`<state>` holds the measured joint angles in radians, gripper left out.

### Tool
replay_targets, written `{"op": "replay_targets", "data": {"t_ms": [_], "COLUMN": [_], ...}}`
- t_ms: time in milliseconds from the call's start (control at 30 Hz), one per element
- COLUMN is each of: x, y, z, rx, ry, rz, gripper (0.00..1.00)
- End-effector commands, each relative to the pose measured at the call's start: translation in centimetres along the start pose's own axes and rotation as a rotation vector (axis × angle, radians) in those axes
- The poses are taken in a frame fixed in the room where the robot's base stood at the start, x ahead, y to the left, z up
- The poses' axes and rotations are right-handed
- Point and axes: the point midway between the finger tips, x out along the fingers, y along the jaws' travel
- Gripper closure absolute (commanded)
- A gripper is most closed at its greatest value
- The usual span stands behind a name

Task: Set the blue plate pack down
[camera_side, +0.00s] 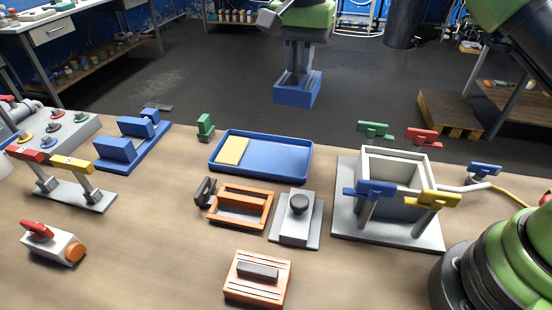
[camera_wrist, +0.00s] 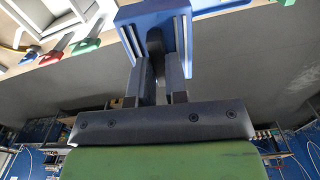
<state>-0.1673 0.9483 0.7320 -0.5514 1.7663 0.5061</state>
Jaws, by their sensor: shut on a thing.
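The blue plate pack (camera_side: 297,90) hangs below my gripper (camera_side: 298,68), high and toward the far side of the workbench (camera_side: 150,235). In the side view it shows against the dark floor, above the bench's far edge, clear of everything. My gripper is shut on it. In the wrist view the pack (camera_wrist: 132,17) sits between the fingers of my gripper (camera_wrist: 158,65), with pale slotted parts along its side. The pack's exact height above the bench is hard to tell.
A blue tray (camera_side: 294,178) with a yellow block (camera_side: 232,151) lies below. A white open tank (camera_side: 395,153) with coloured clamps stands right. A blue slotted stand (camera_side: 117,149), green clip (camera_side: 205,124), orange frame (camera_side: 215,218) and grey-knobbed block (camera_side: 289,233) are nearby.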

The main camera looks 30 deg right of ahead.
Motion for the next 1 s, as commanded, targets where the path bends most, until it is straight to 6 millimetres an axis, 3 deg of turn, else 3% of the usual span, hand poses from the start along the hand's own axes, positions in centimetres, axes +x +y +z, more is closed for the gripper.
{"op": "replay_targets", "data": {"t_ms": [167, 367, 667, 1000], "x": [0.4, 2.8, 6.7, 12.5], "y": [-1.2, -1.0, -1.1, -1.1], "z": [0.5, 0.4, 0.4, 0.4], "rx": [-0.109, -0.103, -0.1, -0.1], "ry": [-0.001, -0.004, -0.004, -0.002], "rz": [-0.008, -0.003, -0.004, -0.005], "gripper": [1.0, 1.0, 1.0, 1.0]}}
